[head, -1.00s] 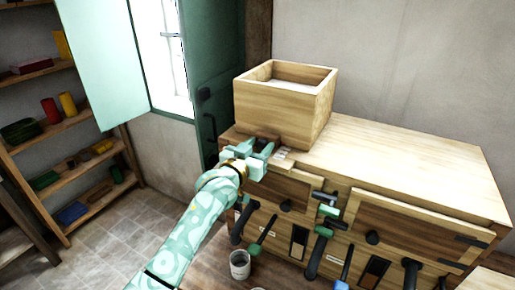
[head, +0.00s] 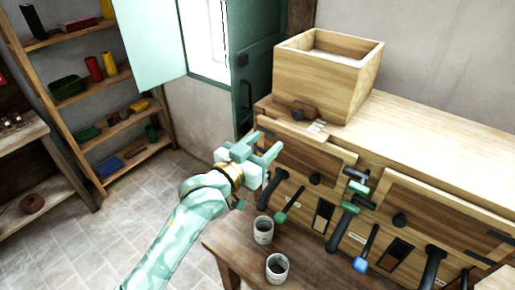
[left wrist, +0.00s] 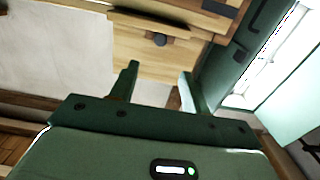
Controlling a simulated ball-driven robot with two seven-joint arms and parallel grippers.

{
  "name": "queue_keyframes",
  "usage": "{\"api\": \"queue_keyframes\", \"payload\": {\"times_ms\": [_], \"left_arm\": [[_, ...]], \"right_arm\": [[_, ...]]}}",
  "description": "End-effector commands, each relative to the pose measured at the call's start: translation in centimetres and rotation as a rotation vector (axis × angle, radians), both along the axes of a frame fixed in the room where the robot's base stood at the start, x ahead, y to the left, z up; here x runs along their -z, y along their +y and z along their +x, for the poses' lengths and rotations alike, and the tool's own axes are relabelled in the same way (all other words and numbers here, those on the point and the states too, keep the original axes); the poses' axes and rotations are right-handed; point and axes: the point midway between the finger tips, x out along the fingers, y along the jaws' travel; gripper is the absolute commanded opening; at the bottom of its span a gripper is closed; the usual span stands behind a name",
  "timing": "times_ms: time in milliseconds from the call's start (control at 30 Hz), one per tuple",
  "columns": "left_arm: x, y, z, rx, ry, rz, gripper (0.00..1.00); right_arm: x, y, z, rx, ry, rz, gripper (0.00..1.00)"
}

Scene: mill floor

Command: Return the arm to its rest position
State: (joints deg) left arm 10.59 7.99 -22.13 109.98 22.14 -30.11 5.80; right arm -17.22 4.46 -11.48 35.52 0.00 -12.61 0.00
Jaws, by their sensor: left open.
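My left gripper (head: 267,145) is pale green with a gold ring at the wrist. It is open and nothing shows between its fingers. It appears in front of the left end of the wooden cabinet (head: 430,125), below and left of the open wooden box (head: 325,85) on top. In the left wrist view, the two dark green fingers (left wrist: 160,72) are spread apart, with the wooden cabinet front beyond them. My right gripper is not in view.
A small brown object (head: 304,112) lies by the box's near corner. Two grey cups (head: 263,231) stand on a brown table (head: 235,247), near several handled levers. Tiled floor between is clear.

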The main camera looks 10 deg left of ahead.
Motion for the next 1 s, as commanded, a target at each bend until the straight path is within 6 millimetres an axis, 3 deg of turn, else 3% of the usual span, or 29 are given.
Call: {"api": "queue_keyframes", "payload": {"times_ms": [233,733,867,967,1000], "left_arm": [[0.0,1.0,-1.9,0.0,0.0,0.001,0.47],[0.2,1.1,-1.7,-0.007,-0.014,0.008,0.47],[5.6,2.5,0.1,-0.056,0.054,0.073,0.47],[13.7,4.5,0.8,-0.107,0.163,0.142,0.47],[17.4,5.4,0.5,-0.125,0.213,0.171,0.47]], "right_arm": [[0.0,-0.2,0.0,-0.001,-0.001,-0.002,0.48],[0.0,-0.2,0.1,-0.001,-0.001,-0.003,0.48],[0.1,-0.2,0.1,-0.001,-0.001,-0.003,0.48],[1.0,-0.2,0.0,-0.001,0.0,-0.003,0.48],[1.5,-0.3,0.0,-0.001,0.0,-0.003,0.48]]}}
